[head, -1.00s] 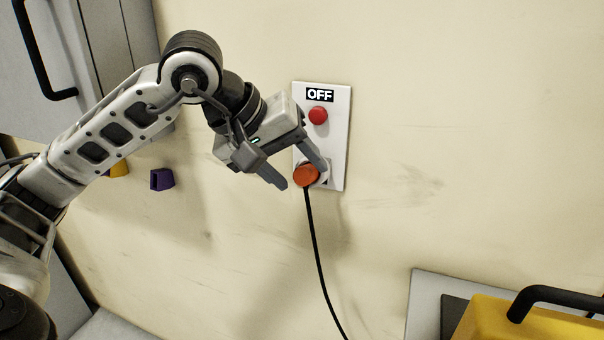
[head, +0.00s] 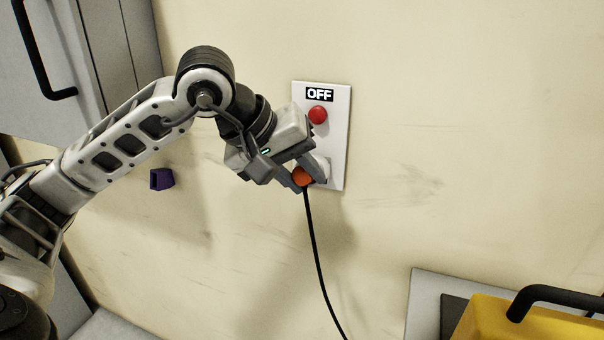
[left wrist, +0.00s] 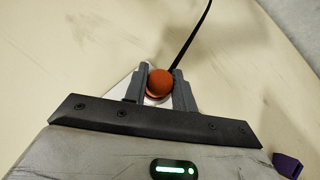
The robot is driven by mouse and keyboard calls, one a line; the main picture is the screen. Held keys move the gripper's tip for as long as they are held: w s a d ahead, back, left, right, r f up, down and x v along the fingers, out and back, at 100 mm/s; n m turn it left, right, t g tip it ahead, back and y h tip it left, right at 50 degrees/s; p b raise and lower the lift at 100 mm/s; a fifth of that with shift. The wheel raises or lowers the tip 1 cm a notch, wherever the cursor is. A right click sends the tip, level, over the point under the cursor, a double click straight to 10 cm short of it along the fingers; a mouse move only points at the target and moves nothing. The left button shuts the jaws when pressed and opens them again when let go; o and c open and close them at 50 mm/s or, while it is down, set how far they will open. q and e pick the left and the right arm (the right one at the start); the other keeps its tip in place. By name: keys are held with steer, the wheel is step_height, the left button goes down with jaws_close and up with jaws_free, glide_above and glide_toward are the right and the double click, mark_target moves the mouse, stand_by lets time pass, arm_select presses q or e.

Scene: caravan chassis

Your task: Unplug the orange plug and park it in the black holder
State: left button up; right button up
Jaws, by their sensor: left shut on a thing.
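The orange plug (head: 302,177) is at the lower part of the white wall plate (head: 337,140), with a black cable (head: 317,257) hanging down from it. My left gripper (head: 304,180) is shut on the orange plug. In the left wrist view the plug (left wrist: 160,83) sits between the two grey fingers (left wrist: 157,88). Whether the plug is still fully seated is hidden by the fingers. The plate carries a red button (head: 317,115) under an OFF label (head: 319,95). No black holder can be made out. My right gripper is not in view.
A purple holder (head: 162,179) is on the wall left of the plate; it also shows in the left wrist view (left wrist: 288,165). A grey cabinet (head: 100,50) is at upper left. A yellow case (head: 525,322) with a black handle is at lower right. The wall right of the plate is clear.

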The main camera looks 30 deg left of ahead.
arm_select(q)
steer(key=shift+s+d+r+b, duration=0.2)
steer(key=shift+s+r, duration=0.15)
steer(key=shift+s, duration=0.55)
steer(key=shift+s+d+r+b, duration=0.1)
steer(key=shift+s+d+r, duration=0.15)
steer(key=shift+s, duration=0.6)
steer(key=shift+s+d+r+b, duration=0.15)
steer(key=shift+s+r, duration=0.25)
steer(key=shift+s, duration=0.5)
steer(key=shift+f, duration=0.1)
